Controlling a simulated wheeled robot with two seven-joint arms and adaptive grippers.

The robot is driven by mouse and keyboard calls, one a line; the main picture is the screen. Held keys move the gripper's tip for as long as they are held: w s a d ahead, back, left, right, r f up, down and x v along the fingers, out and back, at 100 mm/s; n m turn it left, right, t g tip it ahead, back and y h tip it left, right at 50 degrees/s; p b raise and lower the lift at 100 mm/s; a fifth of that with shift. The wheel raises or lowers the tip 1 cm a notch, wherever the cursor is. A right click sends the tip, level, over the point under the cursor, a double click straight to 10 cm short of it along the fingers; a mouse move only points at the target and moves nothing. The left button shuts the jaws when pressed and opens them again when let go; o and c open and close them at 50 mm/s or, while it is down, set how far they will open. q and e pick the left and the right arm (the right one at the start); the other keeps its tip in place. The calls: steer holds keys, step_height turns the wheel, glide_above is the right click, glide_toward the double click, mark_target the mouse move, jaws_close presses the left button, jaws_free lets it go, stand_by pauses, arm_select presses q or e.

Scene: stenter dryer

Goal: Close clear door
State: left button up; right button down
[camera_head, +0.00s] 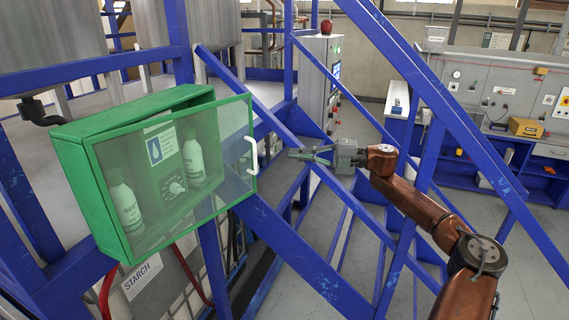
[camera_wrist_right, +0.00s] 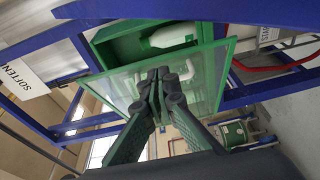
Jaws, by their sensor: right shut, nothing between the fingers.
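A green cabinet (camera_head: 70,165) hangs at the left in the head view, with white bottles inside. Its clear door (camera_head: 215,210) has a green frame and stands ajar, its right edge swung out past the cabinet's right side. A white handle (camera_head: 253,155) is on that right edge. My right gripper (camera_head: 292,153) is shut and empty, a short way right of the handle in the head view. In the right wrist view, the shut fingertips (camera_wrist_right: 165,85) overlap the clear door (camera_wrist_right: 215,75) and partly hide the handle area; contact cannot be told. My left gripper is out of view.
Blue diagonal beams (camera_head: 265,115) run behind the door and around my right arm. A grey control cabinet (camera_head: 318,80) with a red top light stands behind. A workbench (camera_head: 500,95) is at the right. A STARCH label (camera_head: 142,277) is below the green cabinet.

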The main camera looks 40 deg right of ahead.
steer(key=s+a+r+n+h+b, duration=0.2)
steer(key=s+a+n+h+b, duration=0.1)
steer(key=s+n+b, duration=0.3)
steer(key=s+a+r+n+h+b, duration=0.25)
steer(key=s+n+b, duration=0.25)
steer(key=n+b, duration=0.35)
steer(key=d+p+x, duration=0.1)
steer(key=p+x, duration=1.1)
steer(key=x, duration=0.2)
steer(key=shift+w+r+h, duration=0.25)
steer(key=shift+w+h, duration=0.1)
steer(key=shift+h, duration=0.1)
